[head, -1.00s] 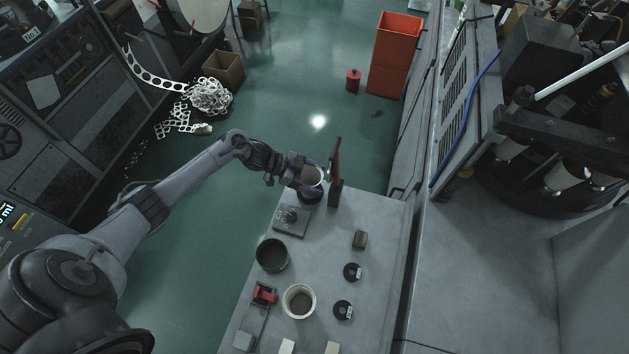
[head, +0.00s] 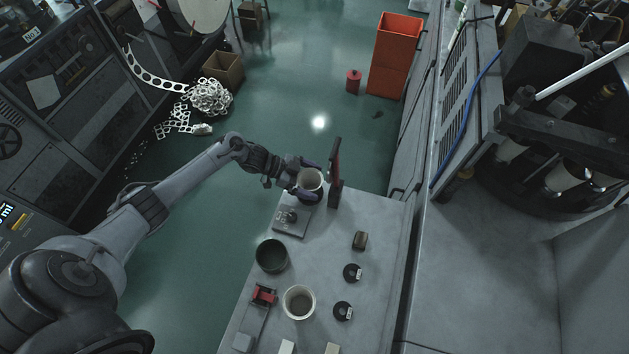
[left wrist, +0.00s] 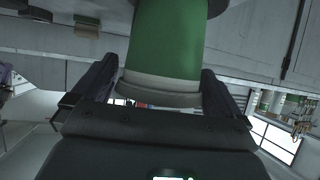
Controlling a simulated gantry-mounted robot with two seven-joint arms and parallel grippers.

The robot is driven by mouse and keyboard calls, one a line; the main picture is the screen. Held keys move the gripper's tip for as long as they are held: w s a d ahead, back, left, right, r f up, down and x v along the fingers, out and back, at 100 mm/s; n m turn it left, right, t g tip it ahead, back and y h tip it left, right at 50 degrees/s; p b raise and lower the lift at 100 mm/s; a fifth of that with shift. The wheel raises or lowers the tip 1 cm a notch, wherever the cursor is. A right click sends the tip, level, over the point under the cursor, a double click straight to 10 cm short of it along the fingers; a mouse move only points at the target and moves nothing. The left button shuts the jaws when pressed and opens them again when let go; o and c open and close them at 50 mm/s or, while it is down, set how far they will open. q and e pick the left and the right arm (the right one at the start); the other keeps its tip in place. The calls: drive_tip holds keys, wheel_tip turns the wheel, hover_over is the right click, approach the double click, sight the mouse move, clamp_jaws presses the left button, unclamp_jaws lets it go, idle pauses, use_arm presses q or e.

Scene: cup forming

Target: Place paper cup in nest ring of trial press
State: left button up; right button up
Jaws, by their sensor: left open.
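The paper cup (head: 311,180) stands upright at the far end of the bench, beside the red-and-black upright of the trial press (head: 335,172). In the left wrist view the cup (left wrist: 165,45) shows a green wall and a pale rim band. My left gripper (head: 306,179) reaches in from the left with its fingers on either side of the cup. In the left wrist view the left gripper (left wrist: 155,92) is open, with gaps beside the rim. The nest ring is mostly hidden under the cup and fingers; I cannot tell how deep the cup sits. My right gripper is not in view.
A grey plate with a knob (head: 291,220) lies close below the gripper. A dark round container (head: 272,255), a pale-rimmed cup (head: 299,302), black discs (head: 352,272) and a small brown block (head: 359,240) stand on the bench (head: 385,215).

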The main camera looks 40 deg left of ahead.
use_arm(q)
drive_tip(key=v, duration=1)
drive_tip(key=shift+a+r, duration=0.3)
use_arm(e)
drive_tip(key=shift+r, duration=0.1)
use_arm(q)
drive_tip(key=shift+s, duration=0.15)
